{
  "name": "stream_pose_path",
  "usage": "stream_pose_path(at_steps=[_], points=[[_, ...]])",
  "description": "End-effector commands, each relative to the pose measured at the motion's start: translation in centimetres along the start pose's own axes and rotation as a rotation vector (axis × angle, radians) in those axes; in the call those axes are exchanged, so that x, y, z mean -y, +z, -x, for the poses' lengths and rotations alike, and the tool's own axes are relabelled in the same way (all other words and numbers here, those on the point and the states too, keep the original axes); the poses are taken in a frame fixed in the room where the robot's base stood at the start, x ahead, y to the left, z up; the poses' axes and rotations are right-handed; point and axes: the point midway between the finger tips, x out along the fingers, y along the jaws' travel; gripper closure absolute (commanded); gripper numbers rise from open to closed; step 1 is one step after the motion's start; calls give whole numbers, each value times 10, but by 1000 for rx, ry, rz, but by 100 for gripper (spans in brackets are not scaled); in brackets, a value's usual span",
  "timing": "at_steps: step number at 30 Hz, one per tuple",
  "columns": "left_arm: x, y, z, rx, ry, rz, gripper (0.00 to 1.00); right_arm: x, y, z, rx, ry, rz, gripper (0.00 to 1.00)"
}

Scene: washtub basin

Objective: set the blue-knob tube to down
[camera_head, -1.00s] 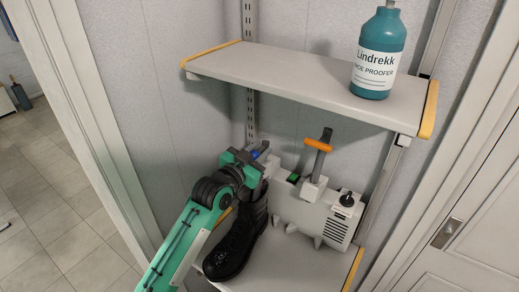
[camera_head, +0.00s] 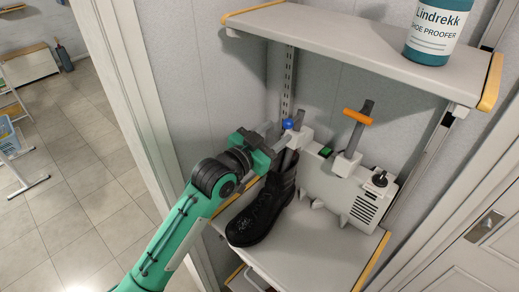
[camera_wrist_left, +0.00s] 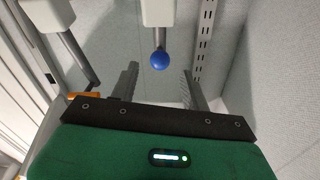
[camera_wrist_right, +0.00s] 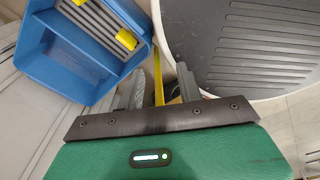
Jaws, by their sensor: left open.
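The blue knob (camera_head: 288,124) sits beside a white block (camera_head: 300,138) at the left end of the white boot dryer (camera_head: 335,190) on the lower shelf. The tube's angle is mostly hidden by my gripper and the boot in the head view. My left gripper (camera_head: 277,136) is open and close to the knob. In the left wrist view the blue knob (camera_wrist_left: 159,60) shows beyond and roughly between the two fingers, with no contact visible. A black boot (camera_head: 262,207) stands just below the gripper. My right gripper (camera_wrist_right: 161,70) is open, away from the dryer.
An orange-handled tube (camera_head: 357,117) stands up to the right. The upper shelf (camera_head: 350,40) overhangs the back, bearing a teal bottle (camera_head: 434,32). A door frame (camera_head: 150,120) is close on the left. A blue bin (camera_wrist_right: 75,60) and a round dark-topped object (camera_wrist_right: 240,45) lie near my right gripper.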

Motion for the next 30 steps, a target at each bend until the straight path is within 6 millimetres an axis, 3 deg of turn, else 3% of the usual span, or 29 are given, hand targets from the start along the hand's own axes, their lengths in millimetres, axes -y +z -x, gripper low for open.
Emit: stream_pose_path(at_steps=[3,9,21,23,26,30], points=[[-1,3,23,0,0,-1,53,0,1,-10,0,0,-1,64],[0,2,47,0,0,1,53,1,2,-16,0,-1,-1,64],[0,0,54,0,1,2,53,6,1,-17,-1,-6,-4,64],[0,1,55,2,0,2,53,4,2,-17,1,-4,-2,53],[-1,9,59,24,-7,14,53,2,2,-17,1,-2,-2,53],[-2,44,80,124,-40,63,53,3,2,-17,0,-3,-2,53]])
